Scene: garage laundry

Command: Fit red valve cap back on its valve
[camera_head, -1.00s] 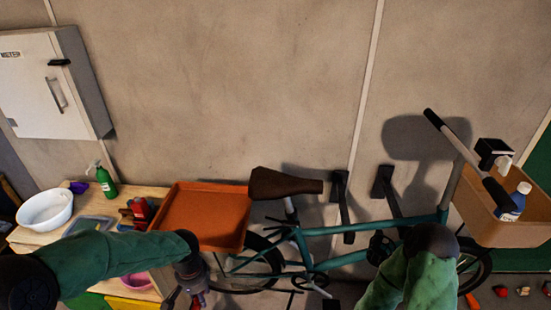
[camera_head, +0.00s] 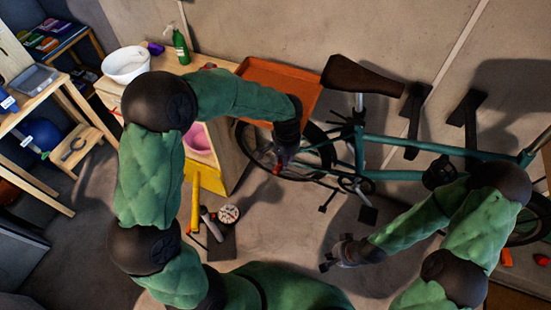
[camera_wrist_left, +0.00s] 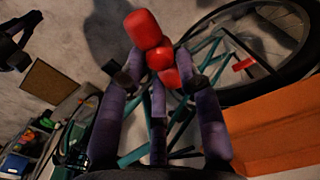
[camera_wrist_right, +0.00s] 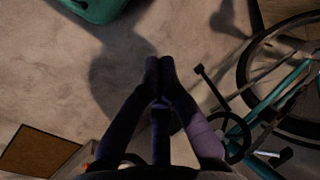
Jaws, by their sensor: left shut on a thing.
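A red lobed piece, seemingly the valve cap (camera_wrist_left: 145,30), is gripped between the fingertips of my left gripper (camera_wrist_left: 163,80). In the head view a small red spot shows at the tip of my left gripper (camera_head: 281,160), in front of the bicycle's rear wheel (camera_head: 243,143). The wheel's dark tyre (camera_wrist_left: 285,82) shows to the right of the red piece in the left wrist view. I cannot make out the valve. My right gripper (camera_head: 338,256) is over the floor, below the bicycle; its fingers (camera_wrist_right: 160,75) are together and empty in the right wrist view.
The teal bicycle (camera_head: 408,146) stands along the wall. An orange tray (camera_head: 285,75) sits left of its saddle (camera_head: 360,76). A workbench with a white basin (camera_head: 127,64) is at the left. A floor pump gauge (camera_head: 228,213) and a yellow object (camera_head: 195,205) are on the floor side.

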